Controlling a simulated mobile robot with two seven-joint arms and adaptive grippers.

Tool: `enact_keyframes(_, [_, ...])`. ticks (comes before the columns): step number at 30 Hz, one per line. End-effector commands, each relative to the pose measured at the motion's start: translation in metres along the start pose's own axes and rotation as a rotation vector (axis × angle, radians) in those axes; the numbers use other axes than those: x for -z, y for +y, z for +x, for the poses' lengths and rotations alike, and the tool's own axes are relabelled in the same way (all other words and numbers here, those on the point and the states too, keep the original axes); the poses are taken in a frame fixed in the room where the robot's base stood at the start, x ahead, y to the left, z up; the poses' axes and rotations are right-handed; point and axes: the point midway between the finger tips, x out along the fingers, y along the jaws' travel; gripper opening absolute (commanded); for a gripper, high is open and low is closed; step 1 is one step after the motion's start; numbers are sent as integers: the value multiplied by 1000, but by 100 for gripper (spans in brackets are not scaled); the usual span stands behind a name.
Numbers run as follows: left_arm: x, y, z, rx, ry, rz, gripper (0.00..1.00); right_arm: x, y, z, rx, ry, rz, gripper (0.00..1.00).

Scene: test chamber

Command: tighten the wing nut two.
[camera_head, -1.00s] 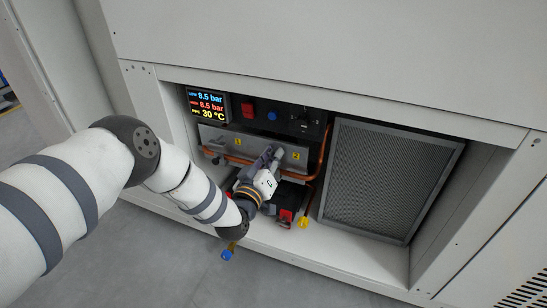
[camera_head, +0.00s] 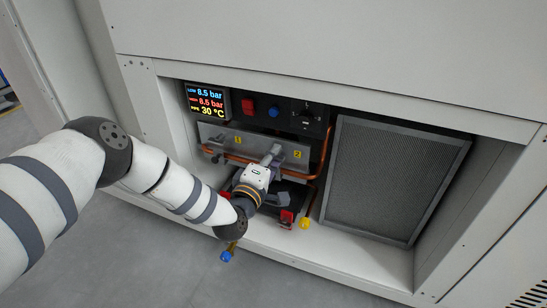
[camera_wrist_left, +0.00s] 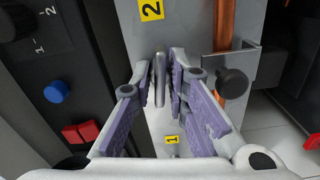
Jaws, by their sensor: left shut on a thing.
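The wing nut two (camera_wrist_left: 160,72) is a narrow grey metal piece on the metal bracket, below the yellow "2" label (camera_wrist_left: 151,10) in the left wrist view. My left gripper (camera_wrist_left: 163,70) has its purple-padded fingers closed in around it, one on each side. In the head view my left gripper (camera_head: 270,158) reaches the bracket beside the "2" label (camera_head: 298,154), and its fingers mostly hide the nut. The yellow "1" label (camera_head: 238,140) is further left on the bracket. My right gripper is not in view.
A copper pipe (camera_head: 326,140) runs around the bracket. A dark knob (camera_wrist_left: 232,83) sits beside the nut. The panel above has a display (camera_head: 207,102), a red switch (camera_head: 249,106), a blue button (camera_head: 273,111) and a rotary switch (camera_head: 307,117). A mesh filter (camera_head: 390,180) stands at right.

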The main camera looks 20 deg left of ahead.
Motion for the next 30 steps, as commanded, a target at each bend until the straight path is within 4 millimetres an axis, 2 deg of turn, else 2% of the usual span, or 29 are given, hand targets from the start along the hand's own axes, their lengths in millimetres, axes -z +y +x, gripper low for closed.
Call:
enact_keyframes(10, [0, -2, -1, 3, -1, -134, 0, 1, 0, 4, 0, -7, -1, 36])
enact_keyframes(27, [-1, -2, -1, 4, -1, -158, 0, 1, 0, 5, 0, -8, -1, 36])
enact_keyframes(28, [-1, -2, -1, 4, -2, -158, 21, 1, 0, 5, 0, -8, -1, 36])
enact_keyframes(30, [-1, -2, -1, 3, -1, -157, 22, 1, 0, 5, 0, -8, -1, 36])
